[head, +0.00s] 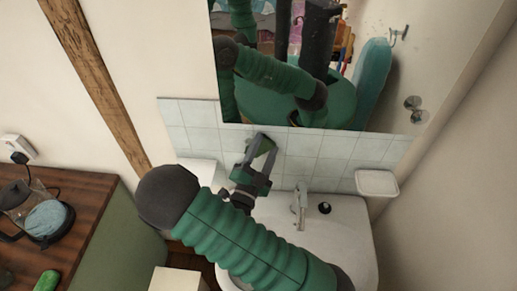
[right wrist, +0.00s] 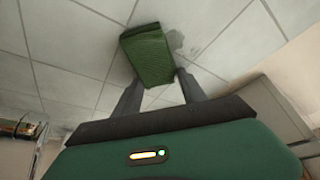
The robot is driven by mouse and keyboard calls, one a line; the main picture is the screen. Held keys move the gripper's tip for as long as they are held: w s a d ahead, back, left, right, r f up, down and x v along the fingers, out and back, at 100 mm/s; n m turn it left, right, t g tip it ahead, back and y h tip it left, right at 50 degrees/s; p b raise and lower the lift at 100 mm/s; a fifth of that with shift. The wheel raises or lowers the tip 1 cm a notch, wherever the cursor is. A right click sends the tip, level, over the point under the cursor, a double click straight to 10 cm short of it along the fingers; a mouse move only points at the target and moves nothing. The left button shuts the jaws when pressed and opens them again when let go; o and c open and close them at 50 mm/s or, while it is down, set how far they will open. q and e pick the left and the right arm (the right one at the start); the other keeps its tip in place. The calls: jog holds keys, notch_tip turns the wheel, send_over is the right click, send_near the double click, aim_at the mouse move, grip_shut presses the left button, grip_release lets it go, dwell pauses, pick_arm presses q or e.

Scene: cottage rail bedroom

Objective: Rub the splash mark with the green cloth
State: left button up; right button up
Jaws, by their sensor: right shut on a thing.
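My right gripper (head: 258,158) is in front of the white tiled splashback (head: 305,165), above the left side of the basin. It is shut on the green cloth (right wrist: 150,55), which is folded into a small block between the fingertips. The cloth also shows in the head view (head: 264,147), partly hidden by the fingers. In the right wrist view the splash mark (right wrist: 176,41), a grey patch on the tiles, shows just right of the cloth's upper edge. Whether the cloth touches the tiles I cannot tell. My left gripper is not in view.
A white basin (head: 340,225) with a tap (head: 301,205) lies below the tiles. A soap dish (head: 377,183) is on the right wall side. A mirror (head: 350,90) hangs above. A wooden counter (head: 85,200) with a glass jug (head: 40,215) stands at the left.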

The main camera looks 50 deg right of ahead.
aim_at(254, 135)
jog(key=shift+w+a, duration=0.35)
jog(key=shift+s+d+r+b, duration=0.3)
jog(key=shift+s+r+b, duration=0.05)
jog(key=shift+b, duration=0.1)
jog(key=shift+w+a, duration=0.1)
jog(key=shift+w, duration=0.1)
jog(key=shift+w+a, duration=1.2)
jog(key=shift+w, duration=0.25)
